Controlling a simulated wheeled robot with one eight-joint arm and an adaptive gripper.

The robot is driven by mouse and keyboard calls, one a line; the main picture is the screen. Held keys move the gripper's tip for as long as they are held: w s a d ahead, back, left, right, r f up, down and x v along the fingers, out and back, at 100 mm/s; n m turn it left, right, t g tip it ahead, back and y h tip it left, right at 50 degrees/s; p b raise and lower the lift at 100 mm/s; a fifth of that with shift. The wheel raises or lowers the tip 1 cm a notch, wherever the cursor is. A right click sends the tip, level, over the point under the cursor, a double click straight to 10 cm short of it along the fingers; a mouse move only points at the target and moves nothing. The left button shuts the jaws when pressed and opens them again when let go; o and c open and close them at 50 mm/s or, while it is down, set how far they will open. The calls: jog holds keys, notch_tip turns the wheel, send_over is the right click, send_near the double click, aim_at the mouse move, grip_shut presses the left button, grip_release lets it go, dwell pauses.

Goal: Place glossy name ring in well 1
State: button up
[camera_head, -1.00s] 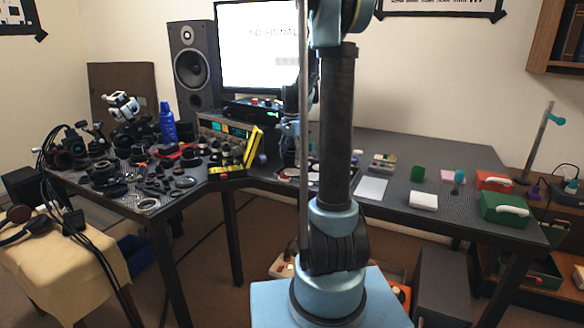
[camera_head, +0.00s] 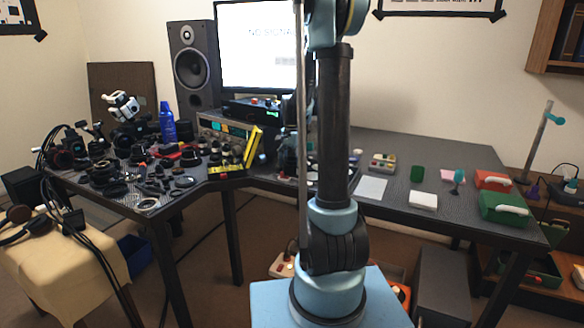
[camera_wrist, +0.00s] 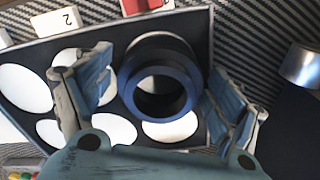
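In the wrist view my gripper (camera_wrist: 159,88) has its two fingers wide apart, one on each side of a dark round barrel-like piece with a glossy blue rim (camera_wrist: 133,101). The fingers come very close to its sides. I cannot tell whether they touch it, or whether this piece is the glossy name ring. Behind it lies a dark tray (camera_wrist: 200,28) with several round white wells. A white label marked 2 (camera_wrist: 59,22) is at the tray's upper left edge. I cannot make out which well is number 1. In the head view my column hides most of the work spot.
In the wrist view a red and white block (camera_wrist: 146,6) is at the top and a metal cylinder (camera_wrist: 302,66) at the right. In the head view, dark lens parts crowd the left table (camera_head: 205,191). A yellow stand (camera_head: 253,146) and white box (camera_head: 423,200) flank my column.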

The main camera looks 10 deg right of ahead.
notch_tip(320, 180, up, 12)
jog(key=s+n, duration=0.3)
jog(key=s, duration=0.9)
jog(key=s+f+n+t, duration=0.1)
jog(key=s+f+n, duration=0.3)
jog(key=s, duration=0.7)
jog(key=s+f+n+t, duration=0.1)
jog(key=s+f+n, duration=0.4)
jog(key=s+f, duration=0.4)
jog(key=shift+s+f, duration=0.3)
jog(key=shift+s, duration=1.1)
